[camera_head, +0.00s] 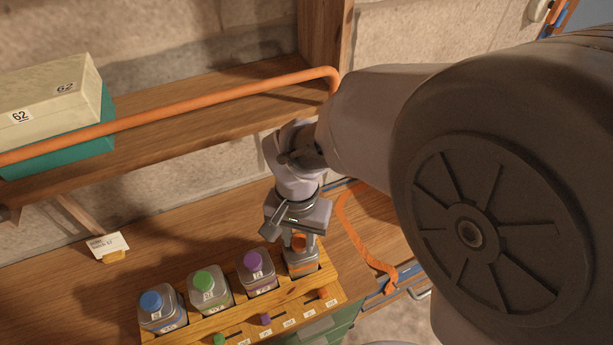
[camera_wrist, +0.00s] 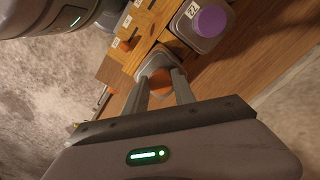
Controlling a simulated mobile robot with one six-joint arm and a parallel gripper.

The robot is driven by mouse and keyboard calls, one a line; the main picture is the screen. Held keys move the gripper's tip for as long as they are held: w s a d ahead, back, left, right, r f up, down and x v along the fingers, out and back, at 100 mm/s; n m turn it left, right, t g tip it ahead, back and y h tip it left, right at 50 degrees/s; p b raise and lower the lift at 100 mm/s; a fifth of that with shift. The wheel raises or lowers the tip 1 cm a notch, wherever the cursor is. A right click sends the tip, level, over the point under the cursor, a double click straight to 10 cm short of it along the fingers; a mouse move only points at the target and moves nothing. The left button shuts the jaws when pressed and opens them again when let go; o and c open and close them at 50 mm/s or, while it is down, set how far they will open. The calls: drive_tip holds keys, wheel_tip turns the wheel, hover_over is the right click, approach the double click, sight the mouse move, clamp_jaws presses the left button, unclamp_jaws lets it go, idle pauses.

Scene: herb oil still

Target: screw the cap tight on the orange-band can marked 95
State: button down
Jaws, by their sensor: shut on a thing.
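The orange-band can (camera_head: 301,264) stands upright in the rightmost place of a wooden rack (camera_head: 334,298). Its orange cap (camera_head: 299,242) is on top of it. My gripper (camera_head: 299,246) points down over this can, with its fingers on either side of the cap. In the wrist view my gripper (camera_wrist: 161,86) is shut on the orange cap (camera_wrist: 160,82), with the can (camera_wrist: 150,60) under it. The fingers hide part of the cap, and I cannot read the number on this can.
Cans with blue (camera_head: 151,301), green (camera_head: 203,281) and purple (camera_head: 252,260) caps stand to the left in the rack. A shelf (camera_head: 190,112) with a box marked 62 (camera_head: 45,95) is above. An orange strap (camera_head: 357,240) lies at the right. A small card (camera_head: 108,246) stands at the left.

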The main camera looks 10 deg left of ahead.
drive_tip(key=shift+m, duration=0.6)
drive_tip(key=c, duration=1)
unclamp_jaws()
drive_tip(key=shift+d, duration=0.2)
drive_tip(key=shift+o, duration=0.2)
drive_tip(key=shift+a, duration=0.1)
drive_tip(key=shift+c, duration=0.4)
